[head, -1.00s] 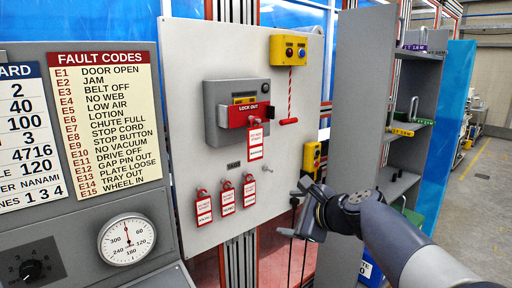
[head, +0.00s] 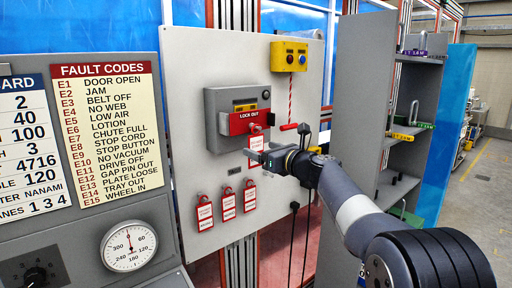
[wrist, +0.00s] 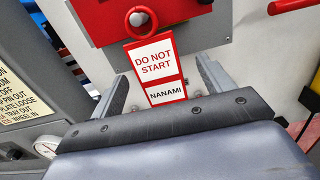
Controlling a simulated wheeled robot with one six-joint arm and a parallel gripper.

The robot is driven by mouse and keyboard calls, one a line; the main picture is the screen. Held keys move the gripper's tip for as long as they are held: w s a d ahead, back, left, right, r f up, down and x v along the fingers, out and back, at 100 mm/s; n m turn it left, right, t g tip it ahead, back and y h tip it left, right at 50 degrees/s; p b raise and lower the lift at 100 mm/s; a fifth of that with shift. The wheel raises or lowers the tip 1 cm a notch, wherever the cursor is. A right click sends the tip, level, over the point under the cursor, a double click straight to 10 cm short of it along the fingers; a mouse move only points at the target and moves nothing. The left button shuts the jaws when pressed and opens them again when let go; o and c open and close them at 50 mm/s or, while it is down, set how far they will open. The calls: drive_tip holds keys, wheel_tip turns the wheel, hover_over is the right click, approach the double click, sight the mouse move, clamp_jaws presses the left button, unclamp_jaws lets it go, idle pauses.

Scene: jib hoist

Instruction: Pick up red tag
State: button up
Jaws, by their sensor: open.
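A red tag (head: 256,143) with a white label hangs below the red lock-out bar (head: 247,122) on the grey switch box. In the wrist view the tag (wrist: 153,58) reads "DO NOT START" and "NANAMI" and hangs by a red ring (wrist: 141,21). My gripper (head: 264,156) is in front of the tag's lower part and hides some of it in the head view. In the wrist view its open fingers (wrist: 160,74) stand on either side of the tag, with a gap on both sides. I cannot tell how deep the tag is between them.
Three more red tags hang lower on the panel: left (head: 204,212), middle (head: 228,204) and right (head: 249,196). A yellow button box (head: 289,56) with a red-striped cord and red handle (head: 289,127) is at upper right. A grey shelf unit (head: 362,95) stands to the right.

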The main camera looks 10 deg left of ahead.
sight(257, 148)
drive_tip(key=shift+p+x, duration=1.2)
drive_tip(key=shift+x, duration=1.35)
drive_tip(key=shift+s+f, duration=0.1)
drive_tip(key=shift+c, duration=0.6)
drive_tip(key=c, duration=0.9)
